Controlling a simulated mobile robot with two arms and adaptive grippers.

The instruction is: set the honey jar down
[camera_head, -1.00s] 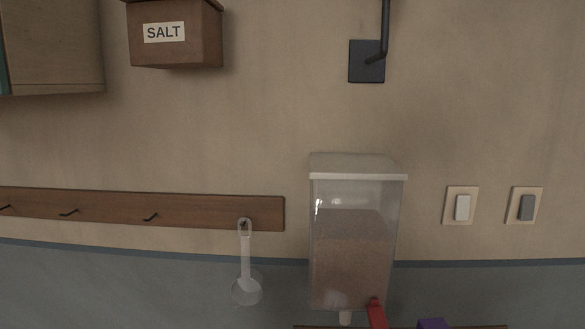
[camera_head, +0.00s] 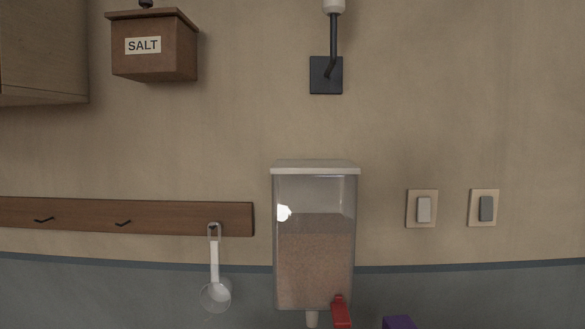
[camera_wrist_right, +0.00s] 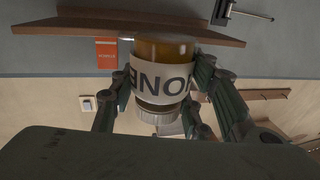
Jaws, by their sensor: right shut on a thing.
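The honey jar (camera_wrist_right: 160,84) shows in the right wrist view, which is upside down. It has amber contents, a cream label with large dark letters partly covered by the fingers, and a greyish lid toward the bottom of the picture. My right gripper (camera_wrist_right: 165,80) is shut around the jar, with a finger on each side. The jar's amber end is right by a wooden board (camera_wrist_right: 125,24); I cannot tell if they touch. Neither the jar nor either gripper shows in the head view.
An orange-red packet (camera_wrist_right: 106,53) is beside the jar at the board. The head view shows a wall with a clear grain dispenser (camera_head: 315,255), its red lever (camera_head: 341,312), a salt box (camera_head: 154,48), a hook rail (camera_head: 120,215) with a hanging scoop (camera_head: 215,290), and two switches (camera_head: 424,208).

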